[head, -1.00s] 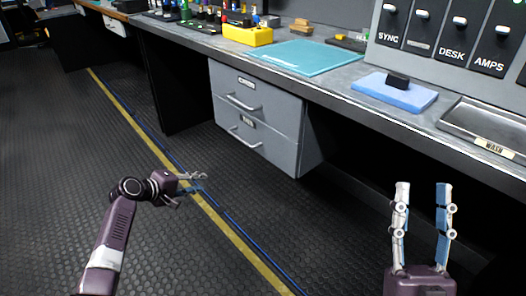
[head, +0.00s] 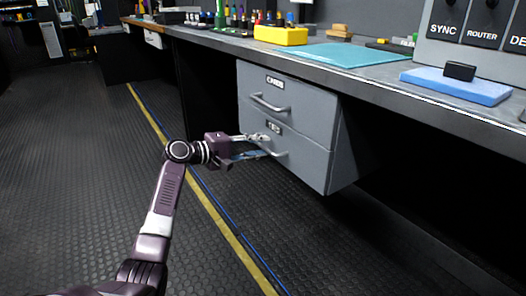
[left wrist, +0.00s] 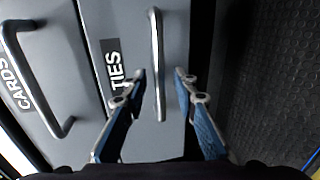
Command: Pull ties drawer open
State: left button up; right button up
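The ties drawer (head: 300,158) is the lower of two grey drawers under the counter and is closed. In the left wrist view, its black TIES label (left wrist: 115,65) and metal bar handle (left wrist: 155,35) show close up. My left gripper (head: 264,146) is at the front of this drawer, by its handle (head: 279,154). In the left wrist view, its fingers (left wrist: 161,75) are apart, one on each side of the handle, with no clear grip on it. My right gripper is out of view.
The cards drawer (head: 290,98) is directly above, closed, with its own handle (head: 268,103). The counter (head: 360,80) overhangs the drawers and bears a teal mat (head: 345,54), a yellow box (head: 280,35) and a blue pad (head: 450,86). The floor in front is clear.

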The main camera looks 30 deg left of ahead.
pick_arm(q)
jog(key=shift+w+d+f, duration=0.15)
jog(key=shift+w+d, duration=0.1)
jog(key=shift+w, duration=0.3)
jog(key=shift+c, duration=0.3)
grip_shut()
